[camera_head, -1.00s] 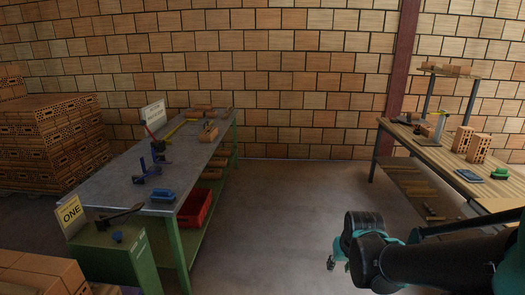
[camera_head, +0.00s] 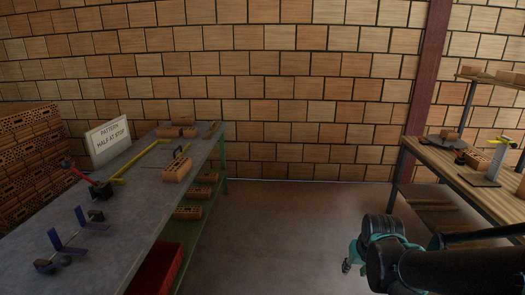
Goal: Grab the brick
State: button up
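Several bricks are in view. One tan-orange brick (camera_head: 177,168) with a dark handle-like piece over it sits on the left grey table (camera_head: 110,240) near its right edge. More bricks (camera_head: 176,132) lie at the table's far end. Perforated bricks (camera_head: 188,212) lie on the shelf below the tabletop. A small brick (camera_head: 449,134) sits on the right wooden table. My gripper (camera_head: 348,266) hangs at the lower right over open floor, small and partly hidden by my arm, apart from every brick. Its fingers are too small to read.
A white sign (camera_head: 107,142), yellow bars (camera_head: 140,160), a red-handled tool (camera_head: 92,184) and blue clamps (camera_head: 66,235) are on the left table. A red bin (camera_head: 158,268) is below. Stacked bricks (camera_head: 28,155) stand far left. Open floor (camera_head: 280,230) lies between the tables.

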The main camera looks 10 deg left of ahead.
aim_at(176, 170)
jog(key=i+u, duration=0.15)
jog(key=i, duration=0.35)
jog(key=i+u, duration=0.2)
jog(key=i, duration=0.3)
jog(key=i+l+u, duration=0.15)
jog(key=i, duration=0.35)
